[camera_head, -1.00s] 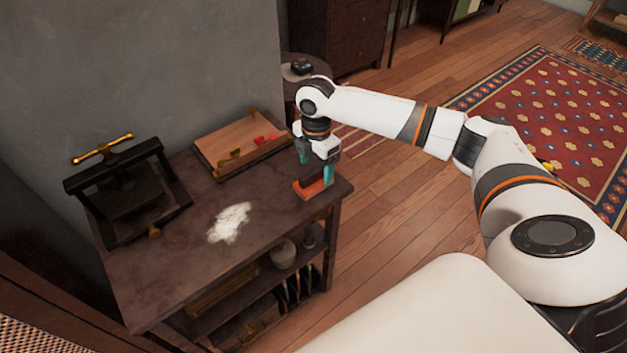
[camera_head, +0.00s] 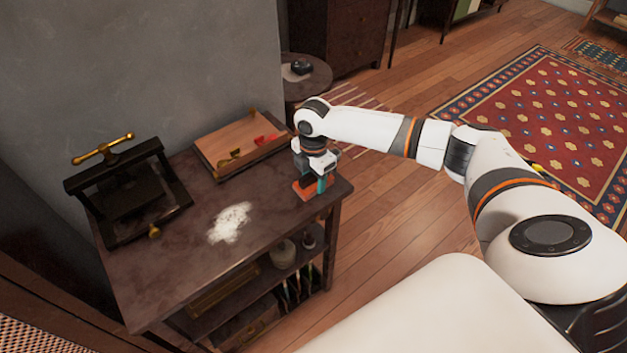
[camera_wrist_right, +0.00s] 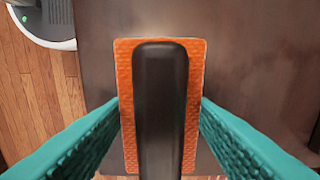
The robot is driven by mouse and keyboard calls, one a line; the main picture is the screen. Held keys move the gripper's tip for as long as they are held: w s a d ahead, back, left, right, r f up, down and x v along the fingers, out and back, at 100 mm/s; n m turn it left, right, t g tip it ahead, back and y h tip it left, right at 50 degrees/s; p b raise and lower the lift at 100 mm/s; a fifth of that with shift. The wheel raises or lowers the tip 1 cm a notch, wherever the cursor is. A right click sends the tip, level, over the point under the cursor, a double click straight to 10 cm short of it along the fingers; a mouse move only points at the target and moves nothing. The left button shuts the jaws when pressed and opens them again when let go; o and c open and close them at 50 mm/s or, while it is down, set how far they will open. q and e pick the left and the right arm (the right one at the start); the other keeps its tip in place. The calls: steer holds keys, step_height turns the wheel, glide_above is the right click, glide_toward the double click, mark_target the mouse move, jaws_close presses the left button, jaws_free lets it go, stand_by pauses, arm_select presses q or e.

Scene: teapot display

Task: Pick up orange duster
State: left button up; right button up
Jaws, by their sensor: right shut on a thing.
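The orange duster (camera_head: 301,193) lies at the right end of the dark wooden table (camera_head: 190,270). In the right wrist view it is an orange rectangular pad (camera_wrist_right: 127,70) with a dark block-shaped handle (camera_wrist_right: 160,100) on top. My right gripper (camera_head: 312,185) is above it, pointing down. Its teal fingers are on both sides of the duster, shut on it, in the right wrist view (camera_wrist_right: 160,118). The duster appears to be still at table level. The gripper hides part of it in the head view. My left gripper is not in view.
A white powder patch (camera_head: 230,222) lies mid-table. A black press with a brass handle (camera_head: 118,185) stands at the left. A wooden tray (camera_head: 238,143) with small red and brass items sits at the back. The table's right edge is close to the duster.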

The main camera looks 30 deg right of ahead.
steer(key=shift+r, duration=0.1)
step_height(320, 180, up, 10)
stand_by(0.4)
